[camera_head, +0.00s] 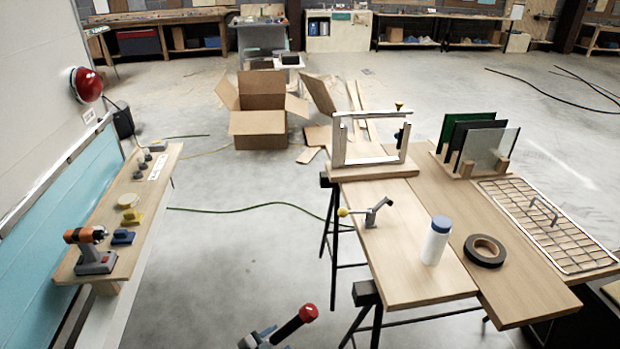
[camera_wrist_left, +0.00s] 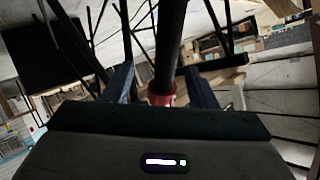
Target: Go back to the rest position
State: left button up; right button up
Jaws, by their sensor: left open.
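My left gripper (camera_head: 268,338) is low at the bottom edge of the head view, partly cut off by the frame. It is over the floor, between the wall shelf and the workbench. In the left wrist view its two bluish fingers (camera_wrist_left: 162,85) stand apart. A dark rod with a red collar (camera_wrist_left: 162,95) shows between them; I cannot tell whether they touch it. In the head view a dark handle with a red end (camera_head: 308,313) shows beside the fingers. My right gripper is not in view.
The workbench (camera_head: 415,285) at right holds a metal frame (camera_head: 343,140), a white bottle (camera_head: 435,243), black tape (camera_head: 485,250) and a wire rack (camera_head: 550,225). The wall shelf (camera_head: 150,205) at left holds an orange tool (camera_head: 88,240). A cardboard box (camera_head: 262,112) stands behind. Floor between is mostly clear.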

pick_arm(q)
jog(key=s+a+f+n+g+y, duration=0.1)
jog(key=s+a+f+n+y, duration=0.25)
jog(key=s+a+f, duration=0.45)
jog(key=s+a+f+n+g+y, duration=0.1)
jog(key=s+a+f+n+y, duration=0.3)
jog(key=s+f, duration=0.7)
jog(key=s+a+f+n+g, duration=0.1)
jog(key=s+f+g, duration=0.1)
jog(key=s, duration=0.7)
jog(key=s+a+f+n+g, duration=0.2)
jog(key=s+f, duration=0.3)
jog(key=s, duration=0.5)
jog(key=s+a+f+n+g, duration=0.1)
jog(key=s+f+g, duration=0.2)
jog(key=s, duration=0.7)
jog(key=shift+s+a+f+g+y, duration=0.25)
jog(key=shift+g+y, duration=0.1)
jog(key=shift+g, duration=0.05)
jog(key=shift+w, duration=0.1)
